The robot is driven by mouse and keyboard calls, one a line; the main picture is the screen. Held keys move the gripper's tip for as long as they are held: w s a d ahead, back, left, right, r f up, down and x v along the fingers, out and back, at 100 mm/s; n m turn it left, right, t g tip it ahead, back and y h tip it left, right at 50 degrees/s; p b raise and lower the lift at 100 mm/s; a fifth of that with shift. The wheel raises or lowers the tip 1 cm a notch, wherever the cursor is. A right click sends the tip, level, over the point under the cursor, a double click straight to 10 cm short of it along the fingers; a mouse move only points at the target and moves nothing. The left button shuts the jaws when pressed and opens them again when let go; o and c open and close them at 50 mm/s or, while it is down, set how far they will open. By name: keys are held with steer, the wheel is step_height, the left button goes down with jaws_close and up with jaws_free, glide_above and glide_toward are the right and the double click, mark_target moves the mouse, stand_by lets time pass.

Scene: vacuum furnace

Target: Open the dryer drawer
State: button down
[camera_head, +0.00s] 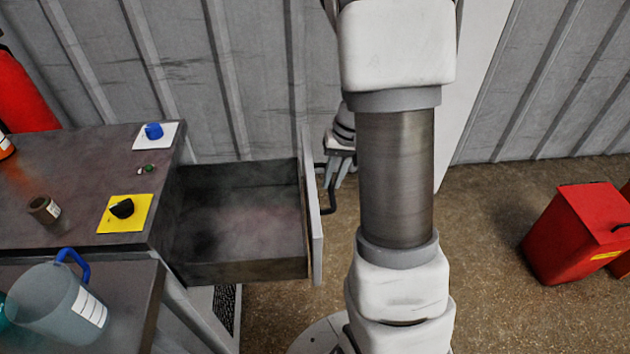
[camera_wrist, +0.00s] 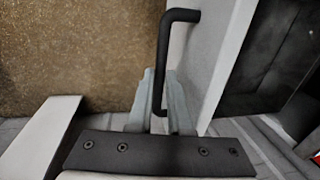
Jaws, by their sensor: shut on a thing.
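The dryer drawer (camera_head: 240,271) is pulled out to the right from under the brown table top in the head view. Its inside is visible and looks empty. Its front panel (camera_head: 314,240) carries a black bar handle (camera_head: 331,198) on the outer side. My gripper (camera_head: 340,178) is at this handle, partly hidden behind my arm. In the wrist view, the fingers of my gripper (camera_wrist: 162,105) are on both sides of the black handle (camera_wrist: 164,60), shut on its bar. The pale front panel (camera_wrist: 215,60) is just right of the fingers.
On the table top (camera_head: 75,165) are a blue knob (camera_head: 153,131), a black knob on a yellow plate (camera_head: 125,225) and a small brown jar (camera_head: 44,209). A clear jug (camera_head: 55,305) stands lower left. A red bin (camera_head: 570,235) stands at right; the floor between is clear.

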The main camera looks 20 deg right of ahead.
steer(key=shift+d, duration=0.2)
steer(key=c, duration=0.8)
jaws_free()
steer(key=shift+c, duration=0.2)
steer(key=shift+r, duration=0.15)
steer(key=d+r+p, duration=0.1)
steer(key=r+p, duration=0.1)
steer(key=r, duration=0.6)
steer(key=s+d+r+p, duration=0.1)
steer(key=d+r+p, duration=0.1)
steer(key=r, duration=0.6)
steer(key=shift+r+p, duration=0.3)
steer(key=shift+r, duration=0.1)
steer(key=shift+s, duration=0.1)
steer(key=s+a+r+n+t+h+p, duration=0.2)
steer(key=s+a+r+n+t+p, duration=0.2)
steer(key=s+a+r+p, duration=0.6)
steer(key=s+a+r, duration=0.4)
steer(key=a+r, duration=0.2)
steer(key=r, duration=0.1)
steer(key=shift+a+r+t, duration=0.25)
steer(key=shift+r+t, duration=0.15)
